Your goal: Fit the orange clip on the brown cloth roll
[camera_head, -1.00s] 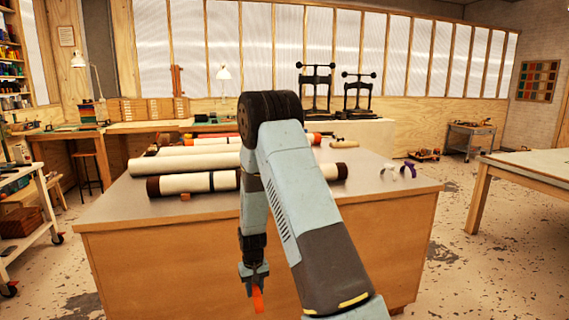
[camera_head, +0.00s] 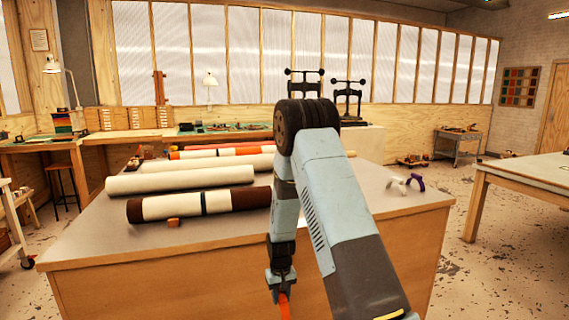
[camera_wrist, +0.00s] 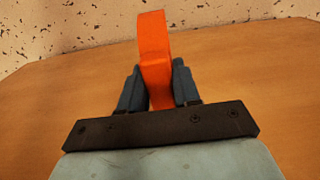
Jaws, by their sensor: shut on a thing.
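My gripper (camera_head: 281,288) is shut on the orange clip (camera_head: 284,306), which hangs below the fingertips in front of the table's wooden front. In the wrist view the orange clip (camera_wrist: 153,50) stands up between the two dark fingers of my gripper (camera_wrist: 158,88). The brown cloth roll (camera_head: 200,203) lies on the table top, left of my arm. It has dark brown ends, cream stretches and a dark band near its middle. Its right end meets my arm in the picture, so I cannot tell if more is hidden. My gripper is lower than the roll and apart from it.
A small wooden block (camera_head: 173,223) touches the roll's front side. A plain cream roll (camera_head: 180,180) lies behind, with more rolls (camera_head: 225,151) farther back. White and purple clips (camera_head: 415,183) lie at the table's right.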

